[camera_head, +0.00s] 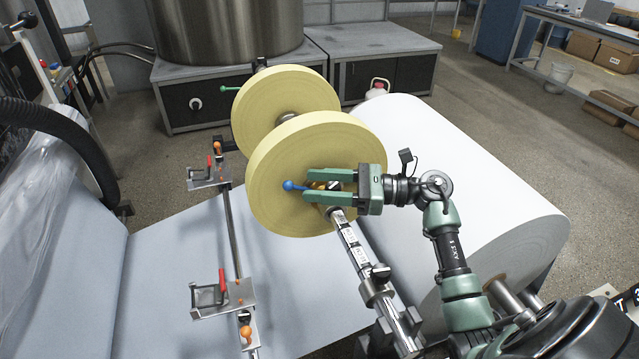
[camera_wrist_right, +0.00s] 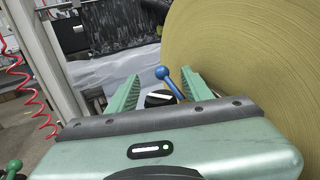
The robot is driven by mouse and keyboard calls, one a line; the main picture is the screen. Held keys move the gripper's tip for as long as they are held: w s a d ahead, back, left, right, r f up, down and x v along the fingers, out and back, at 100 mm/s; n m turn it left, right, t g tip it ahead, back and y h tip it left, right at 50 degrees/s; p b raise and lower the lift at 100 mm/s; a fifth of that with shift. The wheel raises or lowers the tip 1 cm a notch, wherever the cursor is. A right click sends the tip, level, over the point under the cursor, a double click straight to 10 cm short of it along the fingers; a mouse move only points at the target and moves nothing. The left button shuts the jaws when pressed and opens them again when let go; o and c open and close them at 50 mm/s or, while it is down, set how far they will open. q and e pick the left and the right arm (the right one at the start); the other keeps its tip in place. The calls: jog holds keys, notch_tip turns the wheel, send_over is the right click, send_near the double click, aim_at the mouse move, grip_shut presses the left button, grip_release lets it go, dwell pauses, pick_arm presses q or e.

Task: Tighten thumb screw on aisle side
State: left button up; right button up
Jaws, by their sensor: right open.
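A black knob with a white stripe, the likely thumb screw (camera_head: 334,185), sits beside the near face of the front yellow roll (camera_head: 270,205). It also shows in the right wrist view (camera_wrist_right: 158,98). A lever with a blue ball end (camera_head: 289,185) points left from beside the knob; in the wrist view the blue lever (camera_wrist_right: 166,76) rises behind it. My right gripper (camera_head: 307,186) is open, with one finger on each side of the knob and lever. In the wrist view gaps show between the fingers (camera_wrist_right: 160,76) and the knob. My left gripper is not in view.
A metal shaft (camera_head: 352,246) runs from the roll toward a clamp (camera_head: 380,285). A second yellow roll (camera_head: 265,95) stands behind, with a green-ended lever (camera_head: 226,89). A large white paper roll (camera_head: 470,170) lies to the right. Red-handled clamps (camera_head: 222,285) stand on the left rail.

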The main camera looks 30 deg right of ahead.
grip_shut()
